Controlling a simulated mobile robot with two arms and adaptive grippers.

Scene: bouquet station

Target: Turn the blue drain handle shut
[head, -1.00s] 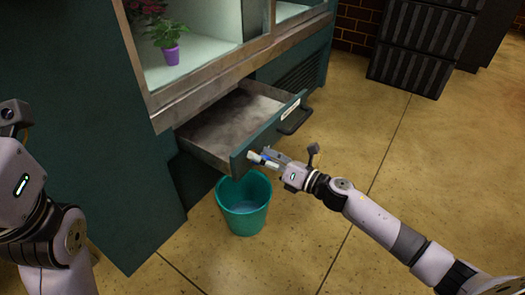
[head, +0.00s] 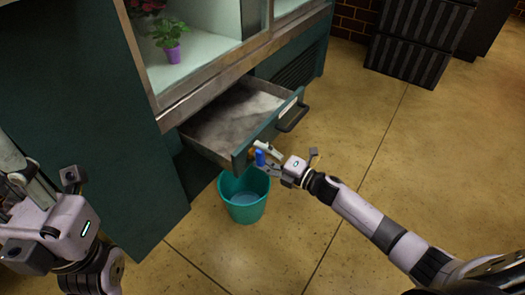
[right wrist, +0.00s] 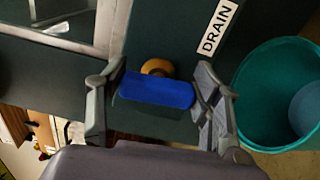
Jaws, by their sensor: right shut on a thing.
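The blue drain handle (head: 260,157) is on the front of the pulled-out drawer (head: 243,152), near its left corner. It stands roughly upright in the head view. In the right wrist view the blue handle (right wrist: 158,90) lies crosswise in front of a brass-coloured fitting (right wrist: 157,68), beside a DRAIN label (right wrist: 217,27). My right gripper (head: 265,158) is shut on the handle, with one finger at each end of it in the right wrist view (right wrist: 158,105). My left gripper (head: 25,185) is at the left edge, away from the handle; its fingertips are unclear.
A teal bucket (head: 226,208) stands on the floor below the drawer's corner, with a bluish surface inside like water. A black drawer pull (head: 293,117) is right of the handle. A purple-potted plant (head: 171,53) stands in the cabinet.

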